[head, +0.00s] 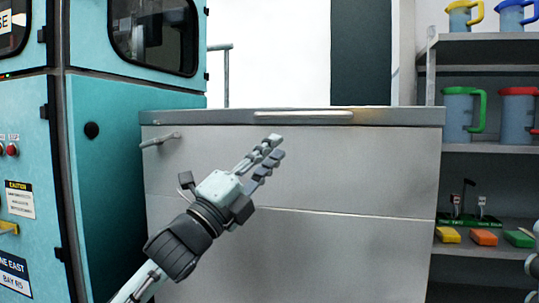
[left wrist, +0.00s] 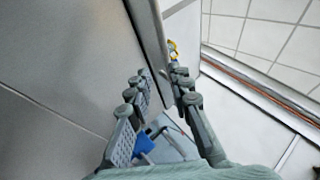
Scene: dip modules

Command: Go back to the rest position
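My left gripper (head: 277,146) is raised in front of a grey cabinet (head: 330,180), pointing up and to the right in the head view. Its two fingers are apart, with nothing between them. In the left wrist view the fingers of my left gripper (left wrist: 157,73) also stand apart and empty. I cannot tell how far the fingertips are from the cabinet front. My right gripper does not show; only a piece of what looks like my right arm is at the right edge of the head view.
A teal machine cabinet (head: 120,180) stands close on the left. A shelf unit (head: 480,150) on the right holds jugs, including a green-handled jug (head: 460,112), and coloured blocks such as an orange one (head: 483,237).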

